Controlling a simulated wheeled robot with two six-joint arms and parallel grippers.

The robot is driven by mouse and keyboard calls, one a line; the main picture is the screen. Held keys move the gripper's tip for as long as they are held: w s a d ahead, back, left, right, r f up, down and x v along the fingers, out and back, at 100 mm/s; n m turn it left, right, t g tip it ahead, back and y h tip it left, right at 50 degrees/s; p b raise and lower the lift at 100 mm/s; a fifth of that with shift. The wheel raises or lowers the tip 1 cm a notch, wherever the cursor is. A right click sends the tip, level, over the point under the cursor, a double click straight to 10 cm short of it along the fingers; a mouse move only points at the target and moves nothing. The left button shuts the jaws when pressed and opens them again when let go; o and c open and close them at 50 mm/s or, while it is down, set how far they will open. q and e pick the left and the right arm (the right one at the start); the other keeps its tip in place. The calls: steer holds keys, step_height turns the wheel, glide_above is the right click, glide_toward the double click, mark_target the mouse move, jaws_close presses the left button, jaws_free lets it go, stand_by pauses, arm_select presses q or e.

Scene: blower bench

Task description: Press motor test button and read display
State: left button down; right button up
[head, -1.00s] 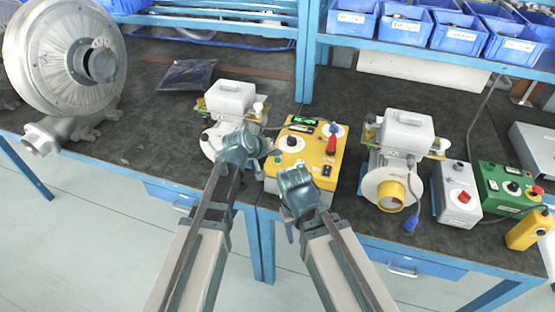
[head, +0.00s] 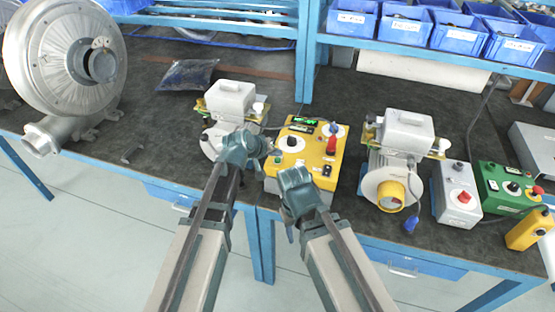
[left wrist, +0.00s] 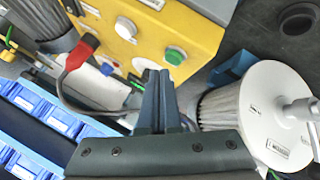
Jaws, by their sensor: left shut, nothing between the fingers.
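The yellow test box (head: 325,172) stands on the bench in front of me, with a lit green display (head: 304,121), a white dial (head: 291,141) and a red plug (head: 332,144). In the left wrist view a round green button (left wrist: 175,57) sits near the box's edge. My left gripper (head: 272,151) is shut and empty, at the box's left side. In the left wrist view its fingertips (left wrist: 156,74) are close beside the green button; I cannot tell whether they touch. My right gripper (head: 285,178) is over the box's front edge; its fingers do not show clearly. The display's digits are too small to read.
A white-topped motor unit (head: 232,97) stands left of the box, another (head: 405,132) to its right. A grey control box (head: 456,192) and a green one (head: 503,184) are further right. A large blower (head: 50,60) stands at the left. Blue bins (head: 404,28) line the shelf.

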arm_select(q)
steer(key=shift+f, duration=0.1)
steer(key=shift+f+b, duration=0.35)
steer(key=shift+b, duration=0.1)
steer(key=shift+f+b, duration=0.35)
stand_by(0.5)
steer(key=shift+r, duration=0.1)
steer(key=shift+r+p, duration=0.7)
steer(key=shift+p, duration=0.15)
step_height(320, 180, up, 5)
steer(key=p, duration=0.5)
